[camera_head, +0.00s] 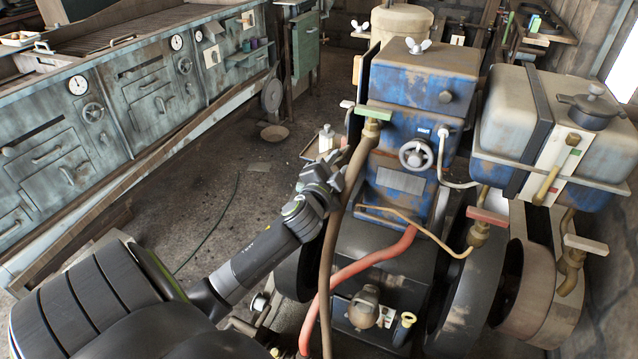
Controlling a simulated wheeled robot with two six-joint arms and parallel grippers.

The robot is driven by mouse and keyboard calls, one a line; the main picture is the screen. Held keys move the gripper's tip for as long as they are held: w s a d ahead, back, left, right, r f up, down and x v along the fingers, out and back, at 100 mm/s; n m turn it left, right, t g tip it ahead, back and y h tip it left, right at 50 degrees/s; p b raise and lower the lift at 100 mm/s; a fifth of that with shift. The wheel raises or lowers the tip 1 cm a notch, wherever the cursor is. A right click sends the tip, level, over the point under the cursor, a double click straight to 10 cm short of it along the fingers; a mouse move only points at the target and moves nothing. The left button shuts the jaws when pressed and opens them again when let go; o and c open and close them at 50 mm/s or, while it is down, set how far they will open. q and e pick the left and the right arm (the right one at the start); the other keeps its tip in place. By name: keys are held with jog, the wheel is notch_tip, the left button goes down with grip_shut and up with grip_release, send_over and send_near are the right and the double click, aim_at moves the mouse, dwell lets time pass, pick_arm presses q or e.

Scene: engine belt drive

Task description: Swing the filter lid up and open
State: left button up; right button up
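A worn blue box (428,88) stands on top of the engine, with a pale wing nut (418,46) on its weathered top and a dark knob on its front. Its top looks closed, and I take this as the filter lid, though I cannot be sure. My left gripper (333,165) is to the left of the box and lower, beside the brown hose (345,200). Its fingers are small and partly overlapped by the hose, so I cannot tell whether they are open or hold anything. My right gripper is not in view.
A beige canister (401,22) stands behind the box. A blue and beige tank (510,115) is on the right. A red hose (365,265), valves and dark wheels (480,285) crowd the engine. A green workbench (140,95) lines the left; open floor (225,190) lies between.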

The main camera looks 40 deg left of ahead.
pick_arm(q)
jog(key=b+v, duration=0.2)
jog(key=v, duration=0.9)
jog(key=shift+s, duration=0.2)
